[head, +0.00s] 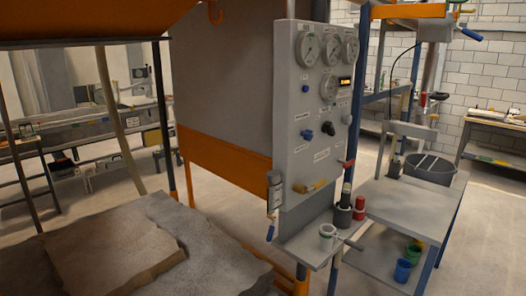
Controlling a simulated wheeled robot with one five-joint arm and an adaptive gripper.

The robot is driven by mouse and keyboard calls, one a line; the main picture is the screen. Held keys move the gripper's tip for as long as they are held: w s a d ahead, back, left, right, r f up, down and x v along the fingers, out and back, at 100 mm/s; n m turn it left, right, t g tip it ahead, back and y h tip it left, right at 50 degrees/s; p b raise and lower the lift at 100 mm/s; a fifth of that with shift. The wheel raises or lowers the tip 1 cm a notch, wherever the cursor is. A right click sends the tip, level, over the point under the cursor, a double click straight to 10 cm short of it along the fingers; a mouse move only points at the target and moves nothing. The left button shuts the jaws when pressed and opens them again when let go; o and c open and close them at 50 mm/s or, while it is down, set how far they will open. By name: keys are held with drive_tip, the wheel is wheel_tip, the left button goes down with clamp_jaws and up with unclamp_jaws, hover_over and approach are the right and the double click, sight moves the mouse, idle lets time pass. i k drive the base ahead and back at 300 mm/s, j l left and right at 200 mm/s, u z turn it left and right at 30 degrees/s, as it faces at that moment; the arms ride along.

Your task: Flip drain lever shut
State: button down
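Several levers show in the head view, and I cannot tell for sure which is the drain lever. A yellow lever (313,187) lies roughly level low on the grey control panel (292,115). A small valve with a blue-tipped lever (271,231) hangs downward at the panel's lower left edge. A red-handled lever (346,163) sticks out at the panel's right edge. Whether any of them stands open or shut is not clear. My gripper is not in view.
Gauges and knobs fill the upper panel. A shelf (300,256) below it holds small cups and dark and red cylinders. A grey side table (395,207) stands right, with a dark bucket (430,172) behind. Stone slabs (110,245) lie front left. Floor is open between benches.

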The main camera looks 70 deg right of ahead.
sight(271, 233)
drive_tip(key=z, duration=2.85)
